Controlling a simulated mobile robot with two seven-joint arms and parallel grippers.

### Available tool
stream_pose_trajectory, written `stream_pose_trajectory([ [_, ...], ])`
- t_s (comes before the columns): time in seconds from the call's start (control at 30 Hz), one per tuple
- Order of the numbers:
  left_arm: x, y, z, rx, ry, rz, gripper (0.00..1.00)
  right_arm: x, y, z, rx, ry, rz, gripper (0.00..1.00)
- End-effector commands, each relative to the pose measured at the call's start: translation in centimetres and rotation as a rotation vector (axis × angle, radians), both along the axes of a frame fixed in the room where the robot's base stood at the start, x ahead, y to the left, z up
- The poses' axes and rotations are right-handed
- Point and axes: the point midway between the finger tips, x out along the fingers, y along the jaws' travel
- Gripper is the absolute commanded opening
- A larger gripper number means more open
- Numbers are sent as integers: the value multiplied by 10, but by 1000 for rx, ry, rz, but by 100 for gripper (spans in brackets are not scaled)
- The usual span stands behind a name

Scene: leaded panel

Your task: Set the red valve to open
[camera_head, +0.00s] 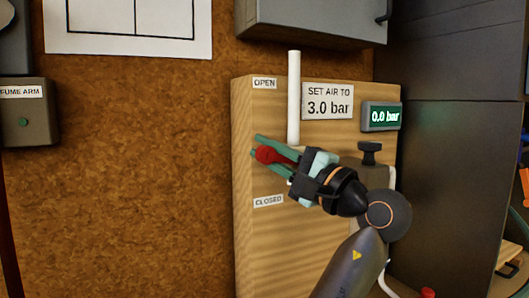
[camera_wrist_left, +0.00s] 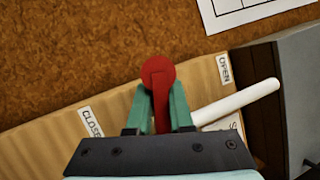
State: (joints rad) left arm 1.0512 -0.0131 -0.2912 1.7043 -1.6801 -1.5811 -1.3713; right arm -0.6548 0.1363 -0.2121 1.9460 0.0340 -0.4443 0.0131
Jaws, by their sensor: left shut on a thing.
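The red valve handle (camera_head: 268,155) is on the wooden panel (camera_head: 245,230), between the OPEN label (camera_head: 264,83) above and the CLOSED label (camera_head: 269,201) below. It points left, roughly level, toward neither label. My left gripper (camera_head: 258,148) is shut on it, with a green finger on either side. In the left wrist view the red handle (camera_wrist_left: 159,80) with its round end shows between the fingers of my left gripper (camera_wrist_left: 160,100). The handle's inner end and pivot are hidden by the gripper. My right gripper is not in view.
A white pipe (camera_head: 294,95) rises above the valve. A sign (camera_head: 328,101) reads "SET AIR TO 3.0 bar", and a display (camera_head: 381,116) reads 0.0 bar. A black knob (camera_head: 370,150) is right of my gripper.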

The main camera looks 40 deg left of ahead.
Motion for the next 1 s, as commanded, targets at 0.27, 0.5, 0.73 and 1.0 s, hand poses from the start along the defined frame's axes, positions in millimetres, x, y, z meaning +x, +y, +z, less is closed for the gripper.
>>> stream_pose_trajectory([
  [0.27, 6, -2, 15, 74, 183, -2, 0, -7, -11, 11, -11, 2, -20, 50],
  [0.5, 10, -4, 20, 117, 287, -1, 0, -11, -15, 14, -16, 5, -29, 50],
  [0.73, 12, -5, 22, 135, 328, -2, 0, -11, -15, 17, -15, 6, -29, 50],
  [1.0, 12, -5, 21, 136, 332, -1, 0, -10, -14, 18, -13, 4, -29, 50],
])
